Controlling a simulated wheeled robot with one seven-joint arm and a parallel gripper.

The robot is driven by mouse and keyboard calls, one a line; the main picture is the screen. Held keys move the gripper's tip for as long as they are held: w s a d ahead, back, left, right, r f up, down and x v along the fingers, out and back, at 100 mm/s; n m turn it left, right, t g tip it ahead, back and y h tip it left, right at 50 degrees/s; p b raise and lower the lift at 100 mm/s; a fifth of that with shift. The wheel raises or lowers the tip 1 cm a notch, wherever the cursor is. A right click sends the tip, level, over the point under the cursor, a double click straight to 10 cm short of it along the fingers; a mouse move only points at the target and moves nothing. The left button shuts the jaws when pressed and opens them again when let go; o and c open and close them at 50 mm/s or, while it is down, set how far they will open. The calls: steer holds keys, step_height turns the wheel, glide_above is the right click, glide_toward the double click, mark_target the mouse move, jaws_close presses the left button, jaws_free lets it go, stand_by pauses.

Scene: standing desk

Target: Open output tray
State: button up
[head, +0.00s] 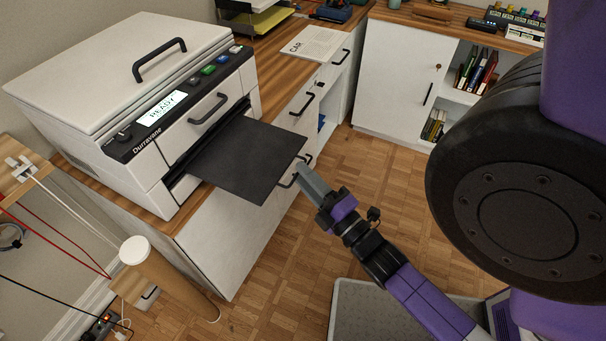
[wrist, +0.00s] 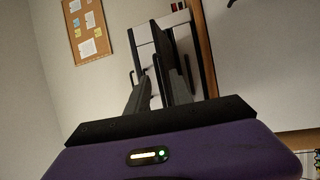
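The output tray (head: 246,160) is a flat black panel sticking far out of the low front slot of the white printer (head: 120,80). A dark handle (head: 285,185) shows at its outer edge. My gripper (head: 301,172) is at this handle, its grey fingertips overlapping it in the head view. In the wrist view my gripper (wrist: 162,88) shows two fingers with a narrow gap and dark parts of the tray and printer beyond. The fingertips' contact with the handle is not clear, so I cannot tell whether they grip it.
The printer stands on a wood-topped white cabinet (head: 225,235) with handles on its front. A brown post (head: 165,275) stands at the lower left. A shelf cabinet (head: 400,80) is at the back. Parquet floor (head: 385,170) is clear between them.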

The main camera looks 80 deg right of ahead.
steer(key=v, duration=0.7)
steer(key=shift+b, duration=0.35)
steer(key=a+r+m+y+p, duration=0.1)
steer(key=a+r+m+y, duration=0.2)
steer(key=a, duration=0.3)
steer(key=w+a+r+m+y+p, duration=0.1)
steer(key=a+r+m+y+p, duration=0.1)
steer(key=a+y, duration=0.3)
steer(key=a+r+m+y+p, duration=0.2)
steer(key=a+r+m+y, duration=0.2)
steer(key=a, duration=0.5)
steer(key=shift+w+g+y, duration=0.3)
steer(key=shift+w+g, duration=0.05)
steer(key=shift+g, duration=0.05)
stand_by(0.3)
